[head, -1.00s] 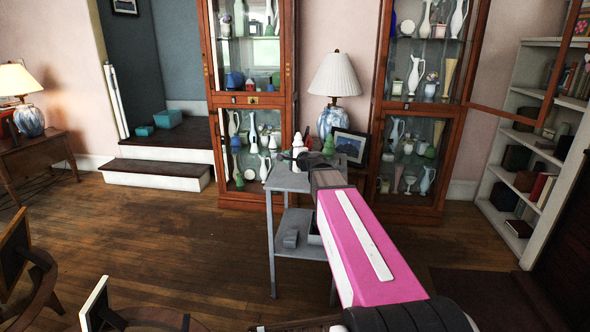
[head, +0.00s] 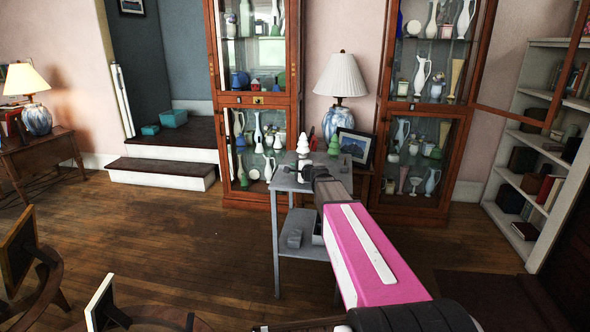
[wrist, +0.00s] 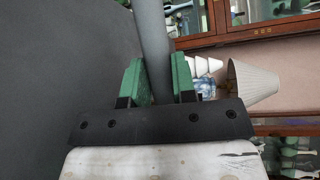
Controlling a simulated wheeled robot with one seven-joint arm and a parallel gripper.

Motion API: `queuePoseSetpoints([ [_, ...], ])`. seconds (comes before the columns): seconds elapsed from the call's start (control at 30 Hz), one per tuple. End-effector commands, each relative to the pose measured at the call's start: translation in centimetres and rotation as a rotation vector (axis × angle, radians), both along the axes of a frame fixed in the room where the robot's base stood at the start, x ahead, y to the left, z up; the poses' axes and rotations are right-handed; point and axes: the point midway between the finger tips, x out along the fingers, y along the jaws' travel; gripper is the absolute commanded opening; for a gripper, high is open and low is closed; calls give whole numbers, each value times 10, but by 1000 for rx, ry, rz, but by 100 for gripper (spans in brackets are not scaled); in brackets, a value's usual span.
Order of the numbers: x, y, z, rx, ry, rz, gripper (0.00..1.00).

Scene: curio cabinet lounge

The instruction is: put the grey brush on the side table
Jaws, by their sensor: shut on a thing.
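My gripper (head: 302,172) is over the top of the grey two-tier side table (head: 287,184), seen from behind in the head view. In the wrist view its green fingertips (wrist: 158,78) are shut on a grey rod-like part of the grey brush (wrist: 152,35). The rest of the brush is out of that view or hidden. A broad plain grey surface fills the left of the wrist view and looks like the tabletop. I cannot tell whether the brush touches it. In the head view my arm covers much of the table's right side.
A white stepped cone (head: 303,147) stands at the table's back. The lower shelf holds a grey block (head: 294,239). Glass cabinets (head: 256,100) and a lamp (head: 340,78) stand behind. A wooden table (head: 40,150) is far left; chairs are front left. Floor between is clear.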

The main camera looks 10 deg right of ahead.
Motion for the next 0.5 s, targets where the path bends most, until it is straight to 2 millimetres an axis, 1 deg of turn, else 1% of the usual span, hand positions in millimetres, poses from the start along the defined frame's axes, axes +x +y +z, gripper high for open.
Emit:
queuePoseSetpoints([
  [0.3, 0, 0, -2, 0, 0, 0, 0],
  [0.33, 0, 0, -3, 0, 0, 0, 28],
  [0.37, 0, 0, -3, 0, 0, 0, 38],
  [0.4, 0, 0, -2, 0, 0, 0, 50],
  [0.5, 0, 0, -2, 0, 0, 0, 50],
])
